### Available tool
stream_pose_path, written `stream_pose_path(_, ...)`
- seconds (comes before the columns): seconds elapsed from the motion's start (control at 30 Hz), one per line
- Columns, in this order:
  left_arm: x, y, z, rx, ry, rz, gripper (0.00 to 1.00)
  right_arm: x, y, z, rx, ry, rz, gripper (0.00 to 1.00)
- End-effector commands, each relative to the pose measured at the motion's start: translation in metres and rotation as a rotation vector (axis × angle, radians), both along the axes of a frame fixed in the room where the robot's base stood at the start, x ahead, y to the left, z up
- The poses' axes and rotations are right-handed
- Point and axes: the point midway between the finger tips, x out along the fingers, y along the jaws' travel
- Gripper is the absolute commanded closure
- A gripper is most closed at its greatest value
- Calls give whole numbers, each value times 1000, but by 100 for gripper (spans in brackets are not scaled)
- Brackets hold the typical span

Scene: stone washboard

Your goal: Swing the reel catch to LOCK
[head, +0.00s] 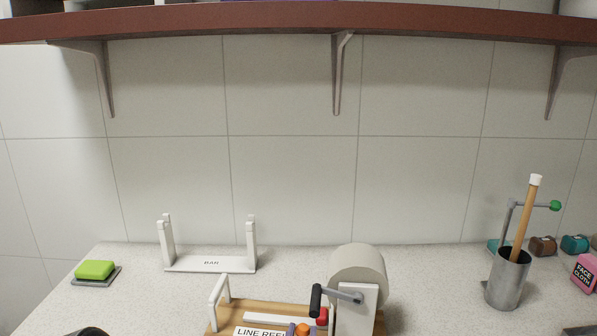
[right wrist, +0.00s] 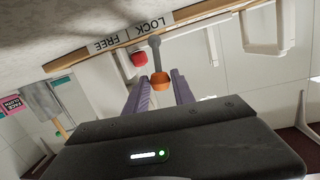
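The line reel stands on a wooden board (head: 257,309) at the bottom of the head view, with a pale roll (head: 357,262) and a black-handled crank (head: 316,299). Its catch is a grey lever (right wrist: 155,50) with an orange knob (right wrist: 161,82), beside a red block (right wrist: 139,58). A LOCK | FREE label (right wrist: 130,36) shows upside down in the right wrist view. My right gripper (right wrist: 161,87) is open, its purple fingers on either side of the knob; I cannot tell whether they touch it. The knob also shows in the head view (head: 303,329). My left gripper is not in view.
A white bar stand (head: 211,264) is behind the reel. A green sponge (head: 95,269) lies at the left. A metal cup (head: 508,280) with a wooden-handled tool and a pink face-cloth box (head: 585,273) stand at the right. A brown shelf (head: 240,20) crosses the top.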

Motion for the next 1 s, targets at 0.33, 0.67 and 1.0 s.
stream_pose_path(0.33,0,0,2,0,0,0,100,1,9,1,0,0,2,84)
stream_pose_path(0.67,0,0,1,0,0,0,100,1,11,1,0,1,2,64)
stream_pose_path(1.0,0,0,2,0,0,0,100,1,10,1,0,0,1,56)
